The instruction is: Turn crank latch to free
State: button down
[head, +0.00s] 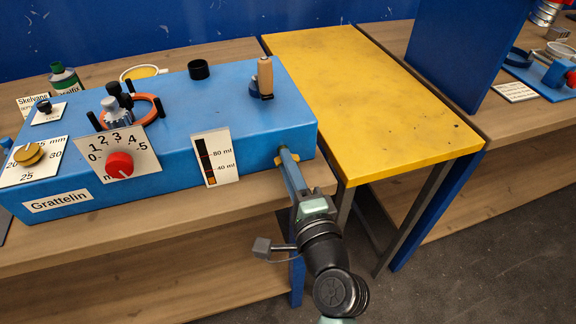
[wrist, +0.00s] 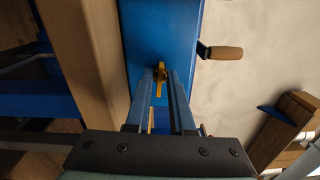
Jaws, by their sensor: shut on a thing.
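The crank latch is a small brass-yellow piece (wrist: 160,73) on the end face of the blue box (head: 230,110). A bit of it shows in the head view at the box's right end, beside the fingertips. My gripper (head: 284,156) reaches the box's right end from the front right. In the wrist view my gripper (wrist: 160,80) is shut on the latch, with a finger on either side and a narrow yellow part between them. The fingers hide part of the latch. The crank with its wooden handle (head: 265,72) stands upright on the box top; it also shows in the wrist view (wrist: 226,53).
The box top carries an orange ring (head: 150,106) and a black cup (head: 198,69). A red dial (head: 119,164) and a gauge (head: 214,158) are at its front. A yellow table (head: 370,90) stands right, with a gap between it and the wooden bench.

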jog(key=c, duration=1)
grip_release()
jog(key=b+v, duration=0.1)
jog(key=v, duration=1.2)
jog(key=shift+b, duration=0.3)
jog(key=shift+r, duration=0.1)
